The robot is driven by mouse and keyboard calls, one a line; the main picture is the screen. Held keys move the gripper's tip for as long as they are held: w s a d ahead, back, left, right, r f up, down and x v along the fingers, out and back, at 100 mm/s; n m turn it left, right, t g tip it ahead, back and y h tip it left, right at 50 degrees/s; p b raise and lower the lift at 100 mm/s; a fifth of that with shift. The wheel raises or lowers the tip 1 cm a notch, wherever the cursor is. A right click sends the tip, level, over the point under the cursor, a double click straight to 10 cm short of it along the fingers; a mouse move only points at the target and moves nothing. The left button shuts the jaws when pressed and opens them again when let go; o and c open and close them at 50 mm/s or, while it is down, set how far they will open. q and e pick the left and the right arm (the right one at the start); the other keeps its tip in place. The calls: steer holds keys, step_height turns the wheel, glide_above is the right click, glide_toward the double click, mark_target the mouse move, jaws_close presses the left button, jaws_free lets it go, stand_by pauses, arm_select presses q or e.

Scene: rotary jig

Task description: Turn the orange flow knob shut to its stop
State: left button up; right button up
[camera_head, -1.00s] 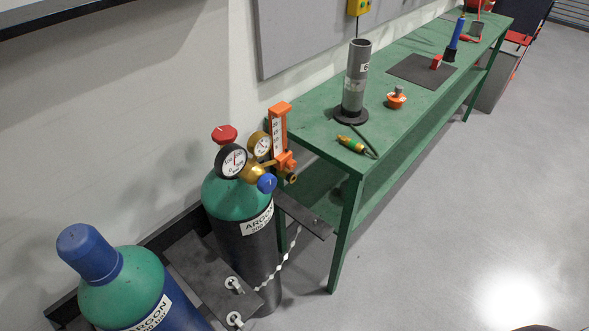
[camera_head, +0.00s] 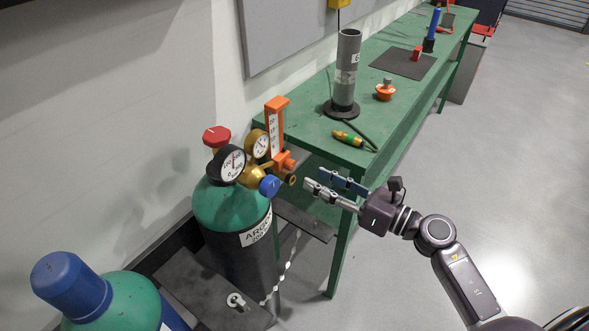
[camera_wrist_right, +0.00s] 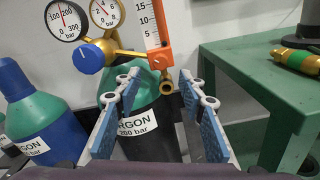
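The orange flow knob (camera_head: 288,163) sits at the foot of the orange flowmeter (camera_head: 274,125), on the brass regulator of the green-topped argon cylinder (camera_head: 230,205). In the right wrist view the orange block at the foot of the flowmeter (camera_wrist_right: 157,58) is above and between the fingers; I cannot clearly separate the knob from it. My right gripper (camera_head: 318,178) is open and empty, with its fingertips to the right of the knob and slightly below it, apart from it. It also shows in the wrist view (camera_wrist_right: 159,85). My left gripper is out of view.
A blue knob (camera_head: 269,186), two gauges and a red valve handwheel (camera_head: 216,136) crowd the regulator. The green bench (camera_head: 320,125) stands close behind my right gripper. A blue-capped cylinder (camera_head: 72,285) stands at lower left. Open floor lies to the right.

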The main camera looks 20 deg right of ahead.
mark_target(293, 167)
steer(key=p+x, duration=0.1)
steer(key=x, duration=0.6)
steer(key=shift+p, duration=0.35)
steer(key=shift+c, duration=0.4)
jaws_close()
